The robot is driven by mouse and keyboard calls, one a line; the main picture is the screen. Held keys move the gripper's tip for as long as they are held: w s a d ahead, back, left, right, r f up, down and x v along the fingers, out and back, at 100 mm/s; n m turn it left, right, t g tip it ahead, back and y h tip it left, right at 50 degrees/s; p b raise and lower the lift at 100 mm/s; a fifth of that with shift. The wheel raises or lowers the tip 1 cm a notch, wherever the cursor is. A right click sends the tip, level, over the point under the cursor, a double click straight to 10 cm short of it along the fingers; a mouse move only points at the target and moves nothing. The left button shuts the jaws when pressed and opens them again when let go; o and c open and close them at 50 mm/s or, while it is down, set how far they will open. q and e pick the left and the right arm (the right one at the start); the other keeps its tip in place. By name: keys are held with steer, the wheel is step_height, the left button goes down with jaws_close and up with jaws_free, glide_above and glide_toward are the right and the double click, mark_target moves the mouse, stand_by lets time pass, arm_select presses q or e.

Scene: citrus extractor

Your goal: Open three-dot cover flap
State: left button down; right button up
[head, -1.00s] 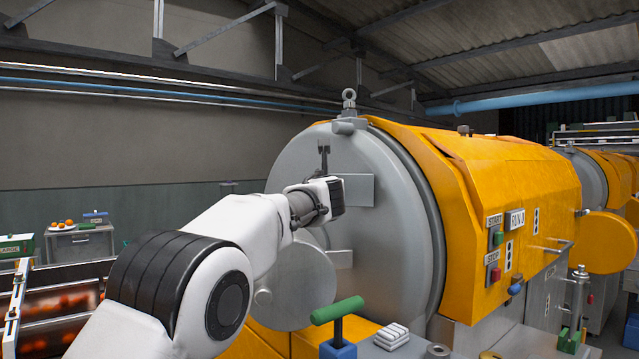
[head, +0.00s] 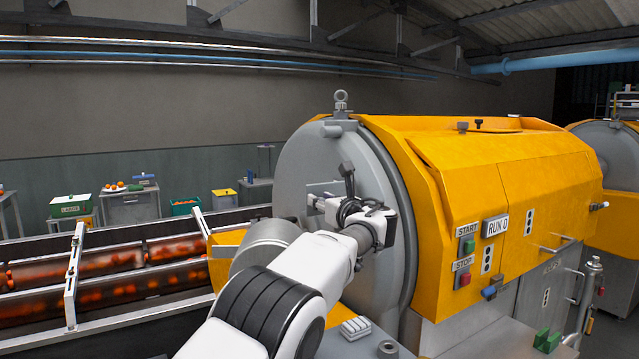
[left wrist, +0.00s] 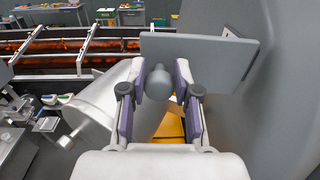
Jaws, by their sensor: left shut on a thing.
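My left gripper (head: 322,206) is at the grey end face of the orange machine (head: 340,250). In the left wrist view its two fingers (left wrist: 169,92) are shut on a grey rounded knob (left wrist: 170,82). Three-dot labels (head: 529,222) show on the machine's orange side. My right gripper is out of view.
A flat grey plate (left wrist: 205,55) stands close beyond the fingers. START and STOP buttons (head: 468,246) are on the orange side. A conveyor of oranges (head: 110,285) runs at left, with tables and crates (head: 130,205) behind it.

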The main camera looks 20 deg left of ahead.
arm_select(q)
steer(key=shift+f, duration=0.15)
steer(key=shift+d, duration=0.1)
steer(key=c, duration=0.8)
jaws_free()
steer(key=shift+c, duration=0.2)
steer(key=shift+w+f, duration=0.1)
